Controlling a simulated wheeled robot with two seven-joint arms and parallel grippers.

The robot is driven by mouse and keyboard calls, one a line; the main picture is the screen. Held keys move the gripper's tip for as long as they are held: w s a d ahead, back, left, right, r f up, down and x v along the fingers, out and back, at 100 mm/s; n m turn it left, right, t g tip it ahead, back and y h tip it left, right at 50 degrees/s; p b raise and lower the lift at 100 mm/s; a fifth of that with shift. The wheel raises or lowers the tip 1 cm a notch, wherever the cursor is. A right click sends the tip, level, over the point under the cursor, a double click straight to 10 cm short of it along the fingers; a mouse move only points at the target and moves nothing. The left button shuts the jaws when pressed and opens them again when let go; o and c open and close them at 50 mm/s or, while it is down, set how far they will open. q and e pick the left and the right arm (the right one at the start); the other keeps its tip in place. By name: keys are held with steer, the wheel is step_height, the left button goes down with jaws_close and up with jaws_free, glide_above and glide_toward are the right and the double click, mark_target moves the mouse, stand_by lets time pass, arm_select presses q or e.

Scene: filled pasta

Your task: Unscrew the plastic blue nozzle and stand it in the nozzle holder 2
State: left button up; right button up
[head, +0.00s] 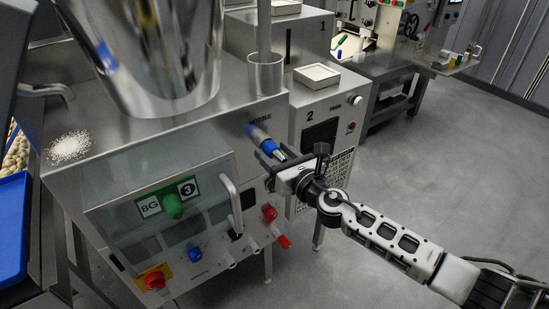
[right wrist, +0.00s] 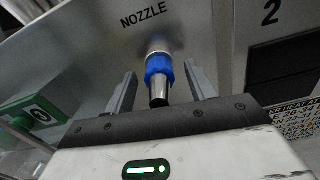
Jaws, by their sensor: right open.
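The blue nozzle (head: 268,146), a blue collar with a metal tip, sticks out from the steel machine's side. The right wrist view shows the nozzle (right wrist: 158,66) on its metal fitting under the word NOZZLE. My right gripper (head: 271,162) is open at the nozzle; in the right wrist view its fingers (right wrist: 160,85) stand on either side of the nozzle, with a visible gap at each. A steel unit marked 2 (head: 325,112) stands just behind, with a shallow pale tray (head: 317,75) on top. My left gripper is out of view.
A clear cylinder (head: 265,75) stands on the machine top beside a large steel hopper (head: 150,50). Red and blue knobs and a door handle (head: 231,205) stick out of the machine front. A blue tray (head: 12,235) is at left. Floor (head: 440,165) at right is clear.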

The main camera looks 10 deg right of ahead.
steer(key=m, duration=0.3)
steer(key=shift+m, duration=0.3)
steer(key=m, duration=0.4)
steer(key=shift+m, duration=0.4)
steer(key=m, duration=0.3)
steer(key=shift+r+p, duration=0.15)
steer(key=shift+p, duration=0.15)
steer(key=m+p, duration=0.1)
steer(key=m, duration=0.3)
steer(key=shift+m, duration=0.3)
steer(key=m+p, duration=0.1)
steer(key=m, duration=0.2)
steer(key=m+p, duration=0.1)
steer(key=m, duration=0.1)
steer(key=shift+r+m, duration=0.2)
steer(key=shift+m, duration=0.2)
steer(key=shift+m+p, duration=0.55)
steer(key=shift+m, duration=0.65)
steer(key=shift+f+m, duration=0.2)
steer(key=shift+m, duration=1)
steer(key=m, duration=0.4)
steer(key=shift+f+p, duration=0.1)
steer(key=shift+p, duration=0.2)
steer(key=m, duration=0.4)
